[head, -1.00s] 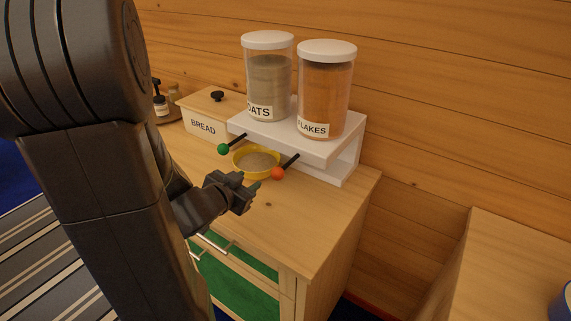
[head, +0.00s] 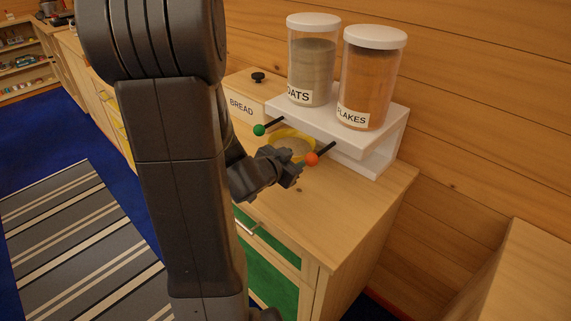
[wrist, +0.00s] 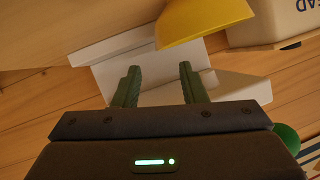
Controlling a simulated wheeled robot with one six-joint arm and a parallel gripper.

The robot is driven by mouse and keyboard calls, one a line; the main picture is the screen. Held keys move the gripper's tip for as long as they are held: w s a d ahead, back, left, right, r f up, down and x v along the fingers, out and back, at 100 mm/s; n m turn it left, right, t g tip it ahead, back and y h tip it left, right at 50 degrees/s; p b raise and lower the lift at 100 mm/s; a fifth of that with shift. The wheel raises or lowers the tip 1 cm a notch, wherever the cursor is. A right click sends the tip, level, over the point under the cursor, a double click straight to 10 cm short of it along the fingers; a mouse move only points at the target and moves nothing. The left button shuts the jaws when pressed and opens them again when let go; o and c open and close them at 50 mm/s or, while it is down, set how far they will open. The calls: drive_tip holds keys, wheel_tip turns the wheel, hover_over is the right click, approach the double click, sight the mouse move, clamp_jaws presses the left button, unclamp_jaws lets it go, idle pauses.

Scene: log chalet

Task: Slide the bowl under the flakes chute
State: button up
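The yellow bowl (head: 276,136) sits on the counter in front of the dispenser, between the green knob (head: 259,130) and the orange knob (head: 311,159); greyish-tan contents show inside. The flakes jar (head: 370,85) is on the right of the white stand, the oats jar (head: 312,70) on the left. My gripper (head: 296,171) is at the bowl's near side, close to the orange knob, and partly hides the bowl. In the wrist view its green fingers (wrist: 159,78) are apart with nothing between them; the bowl (wrist: 205,20) lies beyond their tips.
The white stand (head: 392,150) carries both jars. The bread box (head: 243,103) is left of it. The counter (head: 340,198) is clear at the front right. A log wall closes off the back, and another wooden surface (head: 525,275) is at the right.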

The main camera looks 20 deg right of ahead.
sight(307, 153)
drive_tip(key=x, duration=0.9)
drive_tip(key=shift+b, duration=0.3)
clamp_jaws()
